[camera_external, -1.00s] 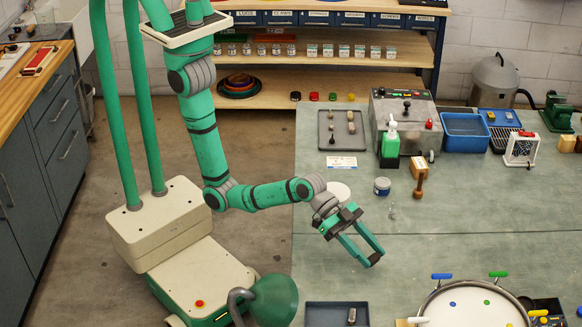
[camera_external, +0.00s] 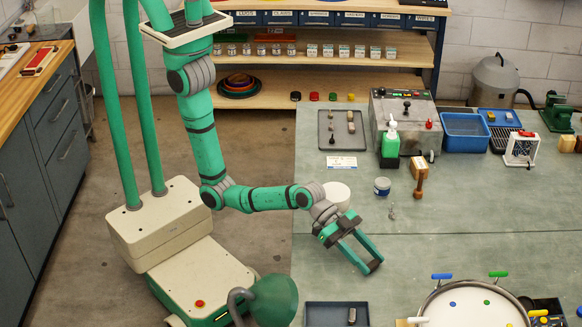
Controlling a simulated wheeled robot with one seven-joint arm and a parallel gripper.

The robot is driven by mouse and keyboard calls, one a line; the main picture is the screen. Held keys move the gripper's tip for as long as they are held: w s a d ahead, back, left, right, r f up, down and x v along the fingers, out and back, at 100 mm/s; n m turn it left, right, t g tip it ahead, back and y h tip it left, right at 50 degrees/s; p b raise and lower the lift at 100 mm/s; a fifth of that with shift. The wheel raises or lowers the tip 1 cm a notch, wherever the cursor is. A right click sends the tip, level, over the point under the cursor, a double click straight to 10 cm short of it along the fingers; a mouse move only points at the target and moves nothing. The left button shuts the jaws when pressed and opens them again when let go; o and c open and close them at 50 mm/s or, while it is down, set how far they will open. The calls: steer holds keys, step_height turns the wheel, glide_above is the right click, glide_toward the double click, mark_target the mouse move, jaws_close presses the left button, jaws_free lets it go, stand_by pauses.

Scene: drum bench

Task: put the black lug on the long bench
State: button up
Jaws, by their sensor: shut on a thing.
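My gripper (camera_external: 371,267) is over the left part of the large grey-green bench (camera_external: 455,215), fingers pointing down and right. It is shut on a small dark thing at its fingertips, which fits the black lug (camera_external: 375,264); the fingers hide most of it. I cannot tell whether it touches the bench top or hangs just above it. The bench fills the right side of the view and looks like the long bench.
A dark tray (camera_external: 318,314) with a small grey piece lies below the gripper. A round drum (camera_external: 473,309) with coloured lugs is at lower right. A white round pad (camera_external: 337,194), a small jar (camera_external: 382,187) and a wooden mallet (camera_external: 419,172) stand behind. Bench right of the gripper is bare.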

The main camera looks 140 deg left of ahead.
steer(key=o, duration=1.1)
step_height(320, 180, down, 2)
steer(key=shift+s, duration=0.15)
steer(key=shift+c, duration=0.2)
steer(key=shift+r, duration=0.4)
steer(key=v, duration=0.6)
steer(key=r+v, duration=0.1)
steer(key=v, duration=0.5)
steer(key=shift+w+r, duration=0.15)
steer(key=shift+w, duration=0.1)
